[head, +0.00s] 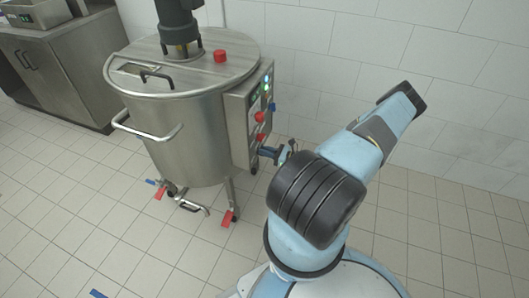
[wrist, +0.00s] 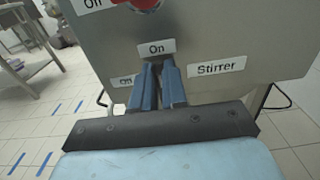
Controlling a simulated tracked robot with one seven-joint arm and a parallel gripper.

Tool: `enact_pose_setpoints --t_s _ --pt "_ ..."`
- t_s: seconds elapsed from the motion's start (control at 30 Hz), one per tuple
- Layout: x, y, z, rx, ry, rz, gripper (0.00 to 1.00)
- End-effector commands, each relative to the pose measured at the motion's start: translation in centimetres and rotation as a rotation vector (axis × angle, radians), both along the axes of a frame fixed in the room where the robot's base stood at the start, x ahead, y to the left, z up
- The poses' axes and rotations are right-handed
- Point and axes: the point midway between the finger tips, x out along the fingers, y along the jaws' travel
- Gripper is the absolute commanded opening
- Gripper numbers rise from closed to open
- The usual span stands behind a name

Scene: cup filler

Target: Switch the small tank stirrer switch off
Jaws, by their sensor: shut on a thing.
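The small steel tank (head: 185,130) stands on legs at the centre left of the head view. Its grey control box (head: 238,125) is on the tank's right side, with lit displays and red knobs. In the wrist view the box face (wrist: 225,40) fills the upper part, with an "On" label (wrist: 156,49) and a "Stirrer" label (wrist: 216,67). My gripper (wrist: 158,75) has its blue fingers close together just below the "On" label, left of the "Stirrer" label. It is shut on the stirrer switch, which the fingers almost wholly hide. My gripper also shows low at the box in the head view (head: 265,152).
A red knob (wrist: 143,3) sits above the "On" label, with an "Off" label (wrist: 92,4) to its left. A steel cabinet (head: 65,75) stands at the far left. A tiled wall is behind the tank, and the floor at left is clear.

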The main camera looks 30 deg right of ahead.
Motion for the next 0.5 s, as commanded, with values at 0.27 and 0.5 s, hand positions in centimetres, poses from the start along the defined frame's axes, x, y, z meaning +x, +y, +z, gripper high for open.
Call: enact_pose_setpoints --t_s 0.27,0.5 --pt "-0.07 0.26 0.00 -0.012 -0.011 0.003 0.00" --pt "-0.22 0.37 -0.02 -0.090 -0.073 0.003 0.00"
